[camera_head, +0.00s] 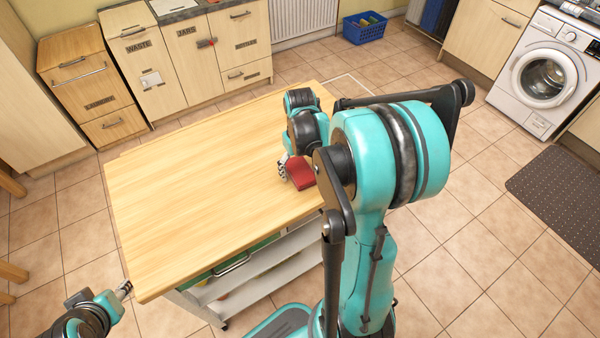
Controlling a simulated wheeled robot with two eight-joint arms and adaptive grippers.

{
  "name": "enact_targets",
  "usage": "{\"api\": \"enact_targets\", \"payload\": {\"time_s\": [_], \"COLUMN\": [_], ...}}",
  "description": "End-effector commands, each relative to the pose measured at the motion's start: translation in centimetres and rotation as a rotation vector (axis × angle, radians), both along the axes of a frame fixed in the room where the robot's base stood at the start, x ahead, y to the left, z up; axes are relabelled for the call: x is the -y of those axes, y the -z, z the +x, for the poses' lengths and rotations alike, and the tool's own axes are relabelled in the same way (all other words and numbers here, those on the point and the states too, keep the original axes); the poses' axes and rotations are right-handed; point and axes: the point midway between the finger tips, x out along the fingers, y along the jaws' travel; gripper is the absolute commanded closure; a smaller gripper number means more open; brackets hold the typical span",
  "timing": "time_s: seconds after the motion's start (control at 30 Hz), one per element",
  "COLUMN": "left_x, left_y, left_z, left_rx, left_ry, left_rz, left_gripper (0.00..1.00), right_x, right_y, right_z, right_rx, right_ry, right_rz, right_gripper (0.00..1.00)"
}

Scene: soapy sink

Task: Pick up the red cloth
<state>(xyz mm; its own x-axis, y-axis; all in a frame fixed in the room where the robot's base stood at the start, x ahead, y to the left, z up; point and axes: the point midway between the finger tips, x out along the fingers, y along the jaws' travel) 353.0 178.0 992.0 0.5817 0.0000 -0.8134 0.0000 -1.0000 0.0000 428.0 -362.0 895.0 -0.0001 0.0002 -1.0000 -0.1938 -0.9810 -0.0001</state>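The red cloth (301,174) lies near the right edge of the wooden tabletop (190,190), looking like a small folded block. My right gripper (284,168) is down at the cloth's left side, touching it or very close. My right arm hides part of the area around it, and I cannot tell whether the fingers are closed on the cloth. My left gripper (123,290) is at the lower left, off the table's front left corner and away from the cloth. Its fingers are too small to tell open from shut.
The rest of the tabletop is bare. Cabinets with labelled doors (190,60) stand behind it. A blue basket (365,27) sits on the floor at the back. A washing machine (545,75) and a dark mat (560,200) are at the right.

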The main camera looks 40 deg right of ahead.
Motion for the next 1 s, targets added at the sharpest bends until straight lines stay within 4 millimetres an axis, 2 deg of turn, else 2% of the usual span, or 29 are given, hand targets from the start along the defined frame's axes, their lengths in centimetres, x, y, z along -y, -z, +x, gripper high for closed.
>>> {"api": "enact_targets", "payload": {"time_s": [0.03,0.17,0.2,0.5,0.63,0.77,0.9,1.0], "left_x": [0.0,0.0,0.0,0.0,0.0,0.0,0.0,0.0], "left_y": [0.0,0.0,0.0,0.0,-0.4,-1.2,-2.5,-3.3], "left_z": [0.0,0.0,0.0,0.0,0.0,0.0,0.0,0.0], "left_rx": [0.000,0.000,0.000,0.000,0.000,0.000,0.000,0.000], "left_ry": [0.000,0.000,0.000,0.000,0.000,0.000,0.000,0.000], "left_rz": [0.000,0.000,0.000,0.000,0.000,0.000,0.000,0.000], "left_gripper": [0.60,0.60,0.60,0.60,0.60,0.60,0.60,0.60], "right_x": [0.0,0.0,0.0,0.0,0.0,0.0,0.0,-1.0], "right_y": [0.0,0.0,0.0,-0.1,-0.7,-2.2,-4.8,-5.9], "right_z": [0.0,0.0,0.0,0.0,0.0,0.0,0.0,-2.2], "right_rx": [0.000,0.000,0.000,0.000,0.000,0.000,0.000,0.000], "right_ry": [0.000,0.000,0.000,0.000,0.000,0.000,0.000,0.000], "right_rz": [0.000,0.000,0.000,0.000,0.000,0.000,0.000,0.000], "right_gripper": [0.33,0.67,0.72,0.72,0.72,0.72,0.72,0.72]}}
